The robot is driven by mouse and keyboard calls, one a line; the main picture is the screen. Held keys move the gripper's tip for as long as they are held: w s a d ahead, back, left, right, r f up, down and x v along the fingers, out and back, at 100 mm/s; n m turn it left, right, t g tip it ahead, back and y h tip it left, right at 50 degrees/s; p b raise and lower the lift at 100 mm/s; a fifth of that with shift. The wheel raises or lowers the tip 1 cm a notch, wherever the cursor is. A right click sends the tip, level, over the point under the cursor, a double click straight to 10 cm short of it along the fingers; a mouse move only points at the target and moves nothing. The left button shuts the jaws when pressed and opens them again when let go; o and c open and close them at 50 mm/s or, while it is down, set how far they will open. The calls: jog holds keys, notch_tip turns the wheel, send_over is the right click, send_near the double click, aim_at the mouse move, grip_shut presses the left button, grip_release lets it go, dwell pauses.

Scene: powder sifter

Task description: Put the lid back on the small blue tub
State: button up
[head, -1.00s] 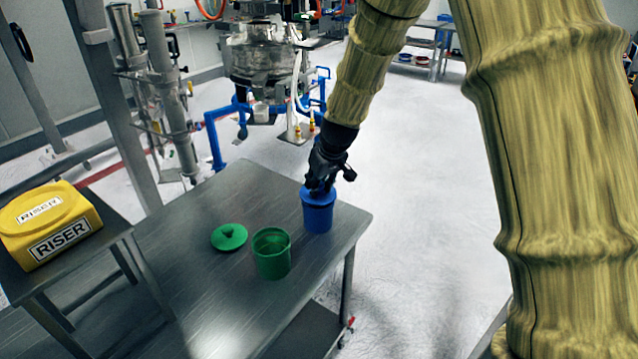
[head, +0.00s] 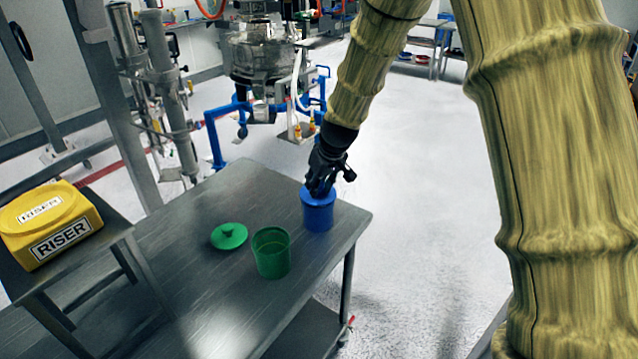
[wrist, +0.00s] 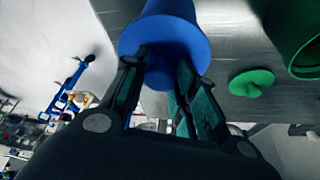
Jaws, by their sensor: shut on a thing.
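The small blue tub (head: 318,217) stands upright near the right end of the metal table. Its blue lid (head: 320,194) is at the tub's top, directly under my gripper (head: 320,187). In the wrist view my gripper (wrist: 160,62) has its fingers on either side of the middle of the blue lid (wrist: 185,58), shut on it. The knob between the fingers is mostly hidden. The lid looks level with the tub's rim, but I cannot tell whether it is fully seated.
An open green tub (head: 271,262) and a green lid (head: 229,236) lie left of the blue tub on the table (head: 190,260); they also show in the wrist view. A yellow riser box (head: 50,222) sits on a small stand at the left. Open floor lies to the right.

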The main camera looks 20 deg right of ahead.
dwell(0.4)
jog(key=o, duration=1.6)
jog(key=shift+r, duration=0.15)
jog(key=shift+r+p, duration=2.65)
jog(key=shift+r, duration=0.75)
grip_shut()
